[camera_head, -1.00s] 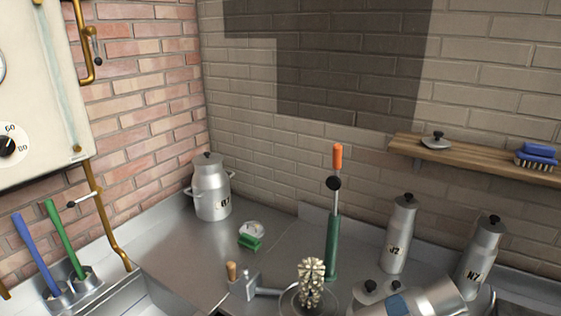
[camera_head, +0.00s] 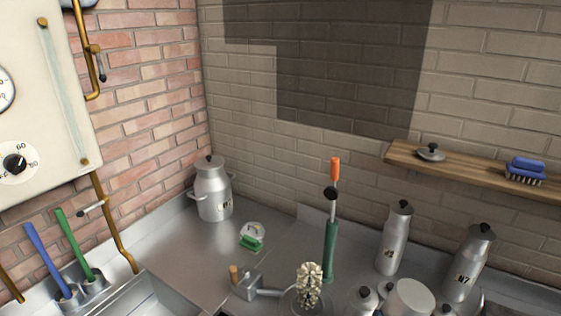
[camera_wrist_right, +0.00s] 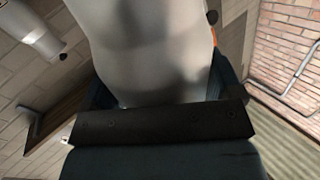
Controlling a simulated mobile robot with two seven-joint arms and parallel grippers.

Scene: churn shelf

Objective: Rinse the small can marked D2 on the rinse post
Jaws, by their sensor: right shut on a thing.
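A plain grey metal can (camera_wrist_right: 150,45) fills the middle of the right wrist view, between the fingers of my right gripper (camera_wrist_right: 158,88), which is shut on it. No mark shows on it there. In the head view a tilted can (camera_head: 411,299) at the bottom edge, apparently the held one, shows a pale round end; I cannot read D2. To its left a cream bristle head (camera_head: 308,282) stands upright, with a valve block with a wooden knob (camera_head: 246,284) beside it. A green post with an orange grip (camera_head: 331,245) stands behind. My left gripper is out of view.
Cans marked N7 (camera_head: 467,265) and J2 (camera_head: 394,240) stand at the right. A two-handled churn (camera_head: 213,190) stands in the corner, near a green brush (camera_head: 251,241). A wall shelf (camera_head: 465,167) holds a lid and a blue brush. The middle left counter is clear.

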